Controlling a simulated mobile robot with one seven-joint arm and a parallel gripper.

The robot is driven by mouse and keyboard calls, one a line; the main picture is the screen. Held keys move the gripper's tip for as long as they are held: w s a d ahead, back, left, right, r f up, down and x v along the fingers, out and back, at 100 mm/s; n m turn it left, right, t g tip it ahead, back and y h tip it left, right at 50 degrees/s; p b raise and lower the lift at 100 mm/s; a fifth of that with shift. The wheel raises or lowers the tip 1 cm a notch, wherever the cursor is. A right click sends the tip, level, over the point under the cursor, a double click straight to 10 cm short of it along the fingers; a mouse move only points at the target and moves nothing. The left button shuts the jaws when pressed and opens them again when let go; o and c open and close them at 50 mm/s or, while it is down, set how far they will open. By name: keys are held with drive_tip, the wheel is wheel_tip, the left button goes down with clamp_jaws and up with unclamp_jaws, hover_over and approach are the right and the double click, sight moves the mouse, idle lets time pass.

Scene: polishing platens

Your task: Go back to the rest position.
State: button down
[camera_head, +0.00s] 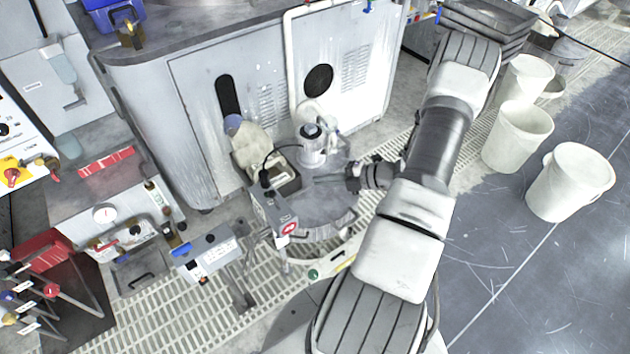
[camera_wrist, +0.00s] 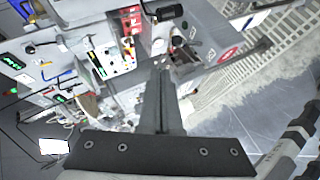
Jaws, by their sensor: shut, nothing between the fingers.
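My gripper (camera_head: 318,180) is above the round grey platen table (camera_head: 315,215) in the head view, its fingers pointing left. It is close to the white cylindrical unit (camera_head: 313,148) that stands on the table's far side. In the wrist view, the fingers of my gripper (camera_wrist: 162,70) lie together, shut, with nothing seen between them. My arm reaches across the middle of the head view from the lower right and bends at the upper right.
A large grey cabinet (camera_head: 190,130) stands behind the table. A small control box (camera_head: 275,210) with a red sign is at the table's left edge. White buckets (camera_head: 572,180) stand on the dark floor at right. Grating (camera_head: 180,315) covers the floor in front.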

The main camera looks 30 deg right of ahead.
idle(0.5)
drive_tip(key=s+a+r+n+g+h+p, duration=0.1)
drive_tip(key=a+r+n+g, duration=0.3)
drive_tip(key=a+r+n, duration=0.65)
drive_tip(key=s+a+r+n+g+p, duration=0.15)
drive_tip(key=a+r+n+g, duration=0.25)
drive_tip(key=a+r+n, duration=0.7)
drive_tip(key=s+a+r+n+h+p, duration=0.1)
drive_tip(key=s+r+n+h, duration=0.2)
drive_tip(key=n, duration=0.5)
drive_tip(key=s+a+r+n, duration=0.2)
drive_tip(key=s+r+n, duration=0.1)
drive_tip(key=r+n, duration=0.4)
drive_tip(key=s+a+r+n+h+p, duration=0.1)
drive_tip(key=s+r+n+h, duration=0.15)
drive_tip(key=n, duration=0.65)
drive_tip(key=s+d+r+n+t+h, duration=0.2)
drive_tip(key=s+d+r+n+t, duration=0.1)
drive_tip(key=r, duration=0.4)
drive_tip(key=shift+s+d+n+t, duration=0.3)
drive_tip(key=shift+s+d+n, duration=0.3)
drive_tip(key=shift+s, duration=0.3)
drive_tip(key=shift+s, duration=0.1)
